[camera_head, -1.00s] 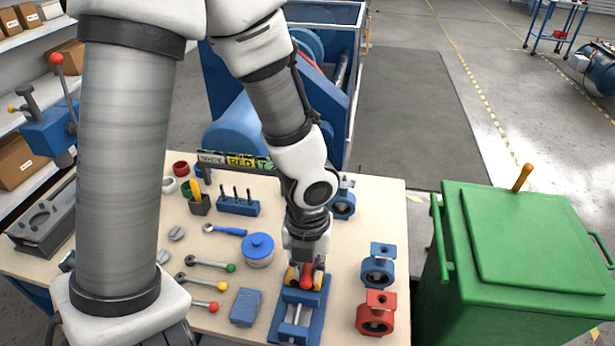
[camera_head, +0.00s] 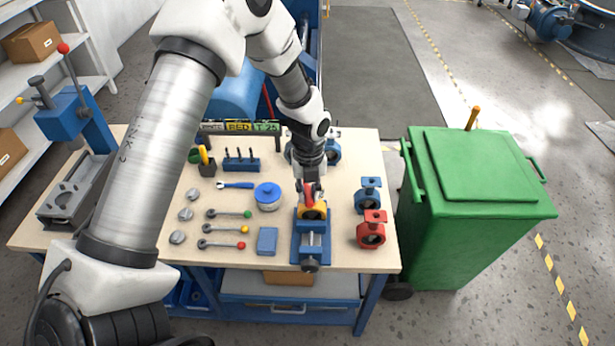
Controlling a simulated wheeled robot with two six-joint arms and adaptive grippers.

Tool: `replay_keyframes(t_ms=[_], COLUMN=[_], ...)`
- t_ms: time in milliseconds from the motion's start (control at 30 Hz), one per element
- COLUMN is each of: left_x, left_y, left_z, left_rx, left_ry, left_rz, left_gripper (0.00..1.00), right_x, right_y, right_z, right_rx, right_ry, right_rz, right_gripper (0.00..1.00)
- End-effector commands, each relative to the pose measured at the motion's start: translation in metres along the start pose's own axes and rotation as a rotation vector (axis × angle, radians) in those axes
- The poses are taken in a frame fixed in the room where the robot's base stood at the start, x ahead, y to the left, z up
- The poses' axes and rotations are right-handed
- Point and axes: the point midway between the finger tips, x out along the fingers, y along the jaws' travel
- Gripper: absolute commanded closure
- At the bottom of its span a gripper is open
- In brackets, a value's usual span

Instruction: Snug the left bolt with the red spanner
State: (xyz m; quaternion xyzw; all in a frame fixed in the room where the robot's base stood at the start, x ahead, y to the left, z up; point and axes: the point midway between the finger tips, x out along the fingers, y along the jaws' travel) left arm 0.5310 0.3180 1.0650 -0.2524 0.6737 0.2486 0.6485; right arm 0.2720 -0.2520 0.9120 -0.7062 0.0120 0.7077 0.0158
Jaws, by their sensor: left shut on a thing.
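The red spanner (camera_head: 222,244), a grey tool with a red ball end, lies on the table at the front of a row of similar tools. A yellow valve body (camera_head: 321,212) sits in the blue vise (camera_head: 298,248) near the table's front edge. My left gripper (camera_head: 309,193) points down at the vise, shut on a red piece (camera_head: 308,202) at the top of the yellow valve. Whether this piece is fixed to the valve cannot be told. The bolts are too small or hidden to make out. My right gripper is not in view.
Green-ended (camera_head: 230,213) and yellow-ended (camera_head: 228,229) tools lie behind the red spanner. Blue (camera_head: 369,195) and red valves (camera_head: 371,230) stand right. A green bin (camera_head: 480,210) is beyond the table.

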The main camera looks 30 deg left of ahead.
Motion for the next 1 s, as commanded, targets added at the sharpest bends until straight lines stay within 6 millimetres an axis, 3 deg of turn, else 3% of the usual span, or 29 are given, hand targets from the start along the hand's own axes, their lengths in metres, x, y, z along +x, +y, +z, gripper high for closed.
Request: replay_keyframes(t_ms=[500, 700, 1000], left_x=[0.043, 0.055, 0.056], left_y=[0.000, 0.000, 0.000], left_z=[0.000, 0.001, 0.001], left_rx=[0.000, 0.001, 0.001], left_ry=[-0.001, -0.001, -0.001], left_rz=[0.000, 0.000, -0.001], left_gripper=[1.00, 1.00, 1.00], right_x=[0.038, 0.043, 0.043], right_y=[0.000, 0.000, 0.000], right_z=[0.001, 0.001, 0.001], right_rx=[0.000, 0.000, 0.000], right_ry=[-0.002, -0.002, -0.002], right_rz=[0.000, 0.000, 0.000], right_gripper=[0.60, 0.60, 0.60])
